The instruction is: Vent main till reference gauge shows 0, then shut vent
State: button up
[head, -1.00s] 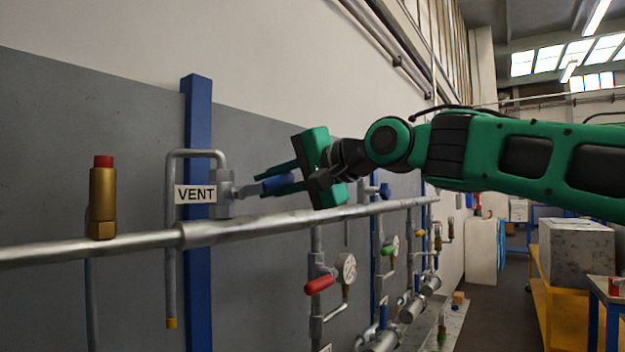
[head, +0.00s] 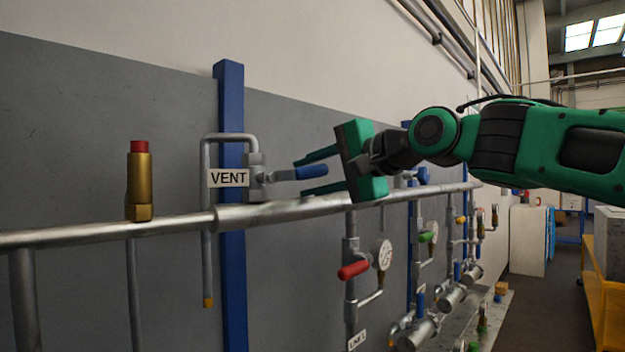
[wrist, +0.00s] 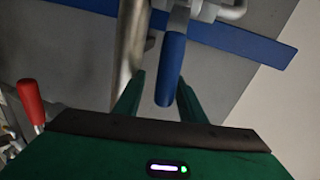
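The vent valve (head: 254,176) sits by the white VENT label (head: 229,178) on a bent grey pipe above the main (head: 110,230). Its blue lever (head: 313,172) points right, roughly along the main. My gripper (head: 300,176) is open around the lever's outer end, one finger above and one below. In the wrist view, the blue lever (wrist: 171,65) lies between the spread fingers (wrist: 160,82), with a gap visible on both sides. A round gauge (head: 382,253) hangs below the main; its reading is too small to tell, and I cannot tell whether it is the reference gauge.
A brass fitting with a red cap (head: 139,180) stands on the main at left. A red lever (head: 353,270) and a green lever (head: 428,237) are on lower branches. A blue post (head: 232,280) stands behind the vent pipe. Floor at right is clear beside an orange cart (head: 603,290).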

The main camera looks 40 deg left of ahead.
jog(key=shift+s+a, duration=0.1)
jog(key=shift+s, duration=0.4)
jog(key=shift+r, duration=0.1)
jog(key=d, duration=0.3)
jog(key=d+r, duration=0.1)
jog(key=d, duration=0.3)
jog(key=d+r, duration=0.1)
jog(key=d, duration=0.2)
jog(key=shift+d, duration=0.3)
